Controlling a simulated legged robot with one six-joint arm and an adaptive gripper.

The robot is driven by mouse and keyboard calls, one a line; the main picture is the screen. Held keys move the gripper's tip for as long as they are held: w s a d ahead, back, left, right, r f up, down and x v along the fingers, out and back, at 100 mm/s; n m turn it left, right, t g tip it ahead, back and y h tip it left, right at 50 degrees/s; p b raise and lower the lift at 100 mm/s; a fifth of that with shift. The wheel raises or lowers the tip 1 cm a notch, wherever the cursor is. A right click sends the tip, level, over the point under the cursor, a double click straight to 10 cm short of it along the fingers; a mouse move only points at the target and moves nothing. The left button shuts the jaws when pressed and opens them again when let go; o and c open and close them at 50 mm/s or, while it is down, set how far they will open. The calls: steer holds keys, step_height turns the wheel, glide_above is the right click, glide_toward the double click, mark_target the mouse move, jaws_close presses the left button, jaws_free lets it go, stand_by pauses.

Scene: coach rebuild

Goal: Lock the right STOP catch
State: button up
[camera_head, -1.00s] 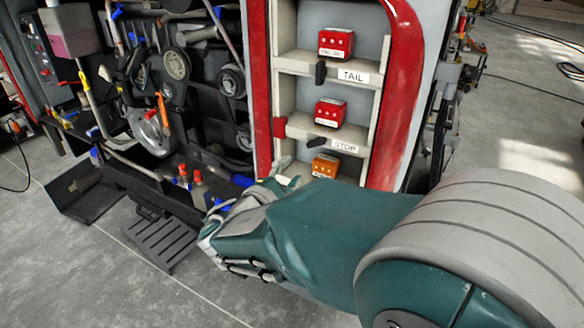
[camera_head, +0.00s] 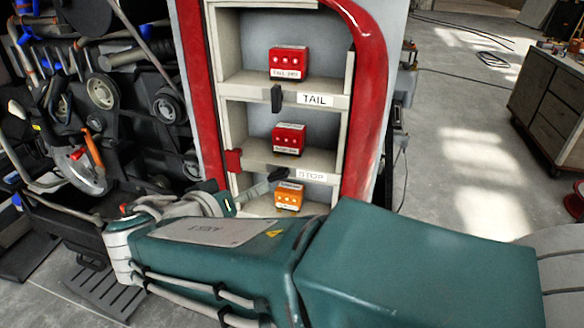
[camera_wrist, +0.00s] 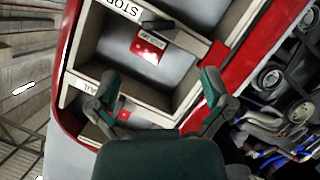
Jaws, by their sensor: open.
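The STOP shelf carries a white STOP label (camera_head: 311,176), and a black catch (camera_head: 277,174) sits left of it, lying slanted near horizontal. In the wrist view, which is turned nearly upside down, the catch (camera_wrist: 158,24) shows near the top beside the STOP label (camera_wrist: 128,9). A red STOP box (camera_head: 289,139) stands on that shelf. My gripper (camera_wrist: 158,80) is open and empty, its two green-grey fingers spread in front of the shelving, apart from the catch. In the head view my forearm partly hides it, below and left of the catch.
The TAIL shelf above has a red box (camera_head: 288,63) and an upright black catch (camera_head: 277,99). A red block (camera_head: 233,161) sits at the STOP shelf's left end. An orange box (camera_head: 289,195) stands below.

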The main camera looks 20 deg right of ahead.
mark_target(276, 179)
steer(key=x, duration=1)
steer(key=shift+w+d+f, duration=0.15)
steer(key=shift+d+f, duration=0.05)
steer(key=shift+d, duration=0.1)
steer(key=c, duration=1.1)
